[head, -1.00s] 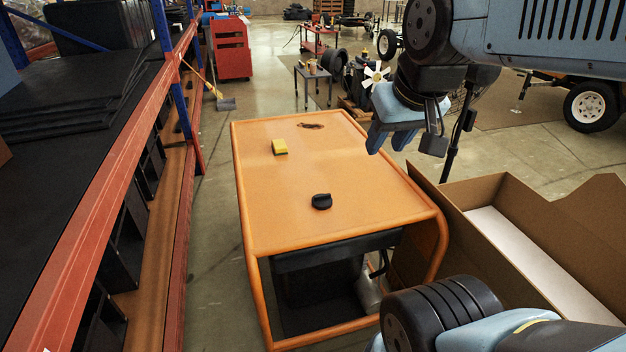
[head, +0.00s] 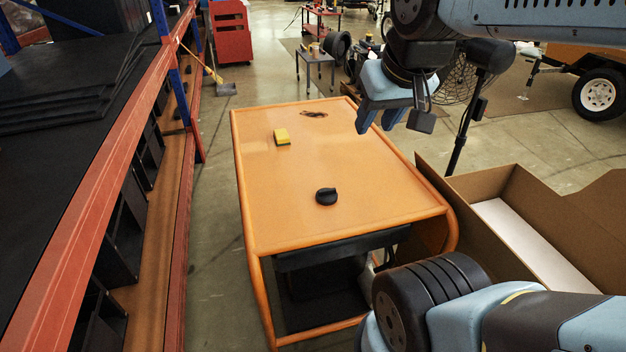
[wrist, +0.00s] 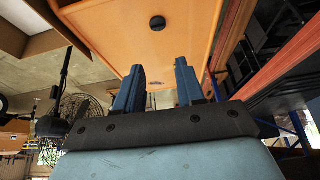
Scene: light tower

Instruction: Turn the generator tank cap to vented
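The generator is an orange-framed box with a flat orange top (head: 290,215). Its black round cap (head: 326,196) sits near the front of the top, with a small pointer-like bump on one side. The cap also shows in the wrist view (wrist: 157,23), above and beyond my fingers. Any vent marking is too small to read. My gripper (head: 378,122) is in the air at the top's right far side, apart from the cap. In the wrist view my two blue fingers (wrist: 158,82) are spread with nothing between them.
A yellow sponge (head: 282,137) and a dark smear (head: 314,114) are on the top. Orange shelving (head: 90,200) runs along the left. An open cardboard box (head: 530,230) stands at the right. A black fan (head: 458,80) stands behind my gripper.

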